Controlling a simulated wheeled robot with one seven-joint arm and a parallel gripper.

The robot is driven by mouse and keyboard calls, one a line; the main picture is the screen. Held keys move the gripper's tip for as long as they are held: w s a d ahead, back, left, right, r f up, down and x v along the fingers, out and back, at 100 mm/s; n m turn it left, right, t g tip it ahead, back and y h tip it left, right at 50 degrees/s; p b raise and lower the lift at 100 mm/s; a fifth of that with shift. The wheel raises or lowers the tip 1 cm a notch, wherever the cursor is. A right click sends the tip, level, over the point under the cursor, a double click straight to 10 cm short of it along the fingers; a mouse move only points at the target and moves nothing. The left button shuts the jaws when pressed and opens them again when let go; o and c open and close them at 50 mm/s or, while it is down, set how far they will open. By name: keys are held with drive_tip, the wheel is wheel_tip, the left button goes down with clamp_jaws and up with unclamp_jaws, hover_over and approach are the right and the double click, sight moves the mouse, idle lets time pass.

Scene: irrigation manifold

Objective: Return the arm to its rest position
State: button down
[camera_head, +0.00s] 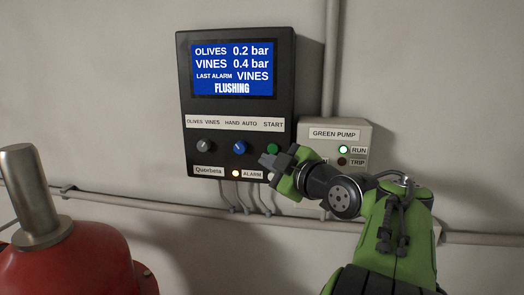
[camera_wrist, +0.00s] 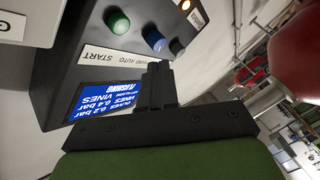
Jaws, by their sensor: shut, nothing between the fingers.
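My gripper (camera_head: 270,160) is at the end of my green and black arm, in front of the lower right part of the black control panel (camera_head: 185,105). Its fingers are shut and empty, close by the green START button (camera_head: 273,149), and I cannot tell from this view whether they touch the panel. In the wrist view the closed black fingers (camera_wrist: 159,72) stand in front of the panel, with the green button (camera_wrist: 118,22) beyond them. The panel's screen (camera_head: 233,69) reads OLIVES 0.2 bar, VINES 0.4 bar, LAST ALARM VINES, FLUSHING.
A grey GREEN PUMP box (camera_head: 335,133) with RUN lit stands right of the panel, partly behind my arm. Amber ALARM (camera_head: 236,173) is lit. Pipes run along the wall. A red tank (camera_head: 75,265) with a metal neck is at lower left. Space between tank and arm looks free.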

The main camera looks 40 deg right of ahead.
drive_tip(key=s+a+f+m+g+y, duration=0.2)
drive_tip(key=s+a+f+m+g, duration=0.15)
drive_tip(key=a+f, duration=0.55)
drive_tip(key=s+a+f+m+g+y, duration=0.15)
drive_tip(key=s+a+f+g, duration=0.35)
drive_tip(key=a, duration=0.9)
drive_tip(key=s+a+f+m+g+h, duration=0.1)
drive_tip(key=s+a+f+m+g, duration=0.1)
drive_tip(key=s+f, duration=0.7)
drive_tip(key=shift+s+f+m+g, duration=0.3)
drive_tip(key=shift+m+g, duration=0.15)
drive_tip(key=shift+m, duration=0.25)
